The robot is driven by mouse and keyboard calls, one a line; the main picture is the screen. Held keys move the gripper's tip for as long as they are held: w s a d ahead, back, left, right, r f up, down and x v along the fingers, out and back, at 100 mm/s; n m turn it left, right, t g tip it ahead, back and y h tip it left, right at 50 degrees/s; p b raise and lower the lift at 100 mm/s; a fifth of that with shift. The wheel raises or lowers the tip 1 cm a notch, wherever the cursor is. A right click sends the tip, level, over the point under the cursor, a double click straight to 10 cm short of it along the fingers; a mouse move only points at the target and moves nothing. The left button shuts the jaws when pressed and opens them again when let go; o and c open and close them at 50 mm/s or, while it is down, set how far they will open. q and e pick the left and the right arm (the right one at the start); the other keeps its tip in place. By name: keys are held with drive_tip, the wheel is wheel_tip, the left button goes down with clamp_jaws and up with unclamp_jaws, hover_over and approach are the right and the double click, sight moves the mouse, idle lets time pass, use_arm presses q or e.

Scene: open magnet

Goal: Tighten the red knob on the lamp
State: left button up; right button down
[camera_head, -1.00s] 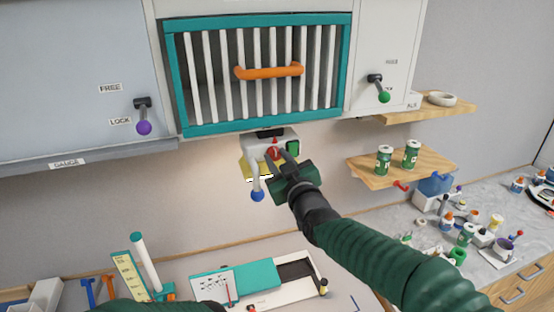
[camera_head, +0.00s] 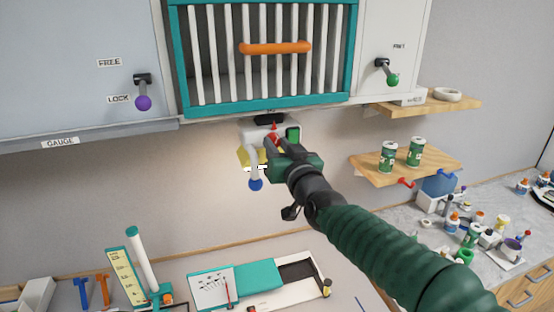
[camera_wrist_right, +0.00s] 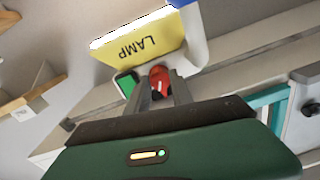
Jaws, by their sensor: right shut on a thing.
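The lamp (camera_head: 263,133) is a white fixture under the wall cabinet, with a yellow panel, a green block and a white arm ending in a blue ball. The right wrist view shows its yellow panel marked LAMP (camera_wrist_right: 140,42). The red knob (camera_wrist_right: 159,78) is on the lamp between the fingers of my right gripper (camera_wrist_right: 162,90), which is shut on it. In the head view the right gripper (camera_head: 275,143) covers part of the knob and lamp. My left gripper does not show.
A teal barred grille (camera_head: 265,50) with an orange handle is above the lamp. Wooden shelves (camera_head: 405,165) with green cans are to the right. A purple-knob lever (camera_head: 143,98) is at left. Below stand a teal case (camera_head: 256,278) and a gauge stand (camera_head: 140,265).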

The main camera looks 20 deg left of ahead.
drive_tip(key=shift+s+a+r+m+t+b, duration=0.1)
drive_tip(key=shift+m+b, duration=0.75)
drive_tip(key=shift+m, duration=1.3)
drive_tip(key=shift+s+a+r+m+t+b, duration=0.1)
drive_tip(key=shift+m+b, duration=0.8)
drive_tip(key=shift+m, duration=1.3)
drive_tip(key=shift+a+r+m+t+b, duration=0.1)
drive_tip(key=shift+m+b, duration=0.75)
drive_tip(key=shift+m, duration=1.3)
drive_tip(key=shift+f, duration=0.1)
drive_tip(key=c, duration=1.4)
unclamp_jaws()
drive_tip(key=shift+c, duration=0.2)
drive_tip(key=shift+o, duration=0.2)
drive_tip(key=shift+w+a+f, duration=0.1)
drive_tip(key=shift+f, duration=0.05)
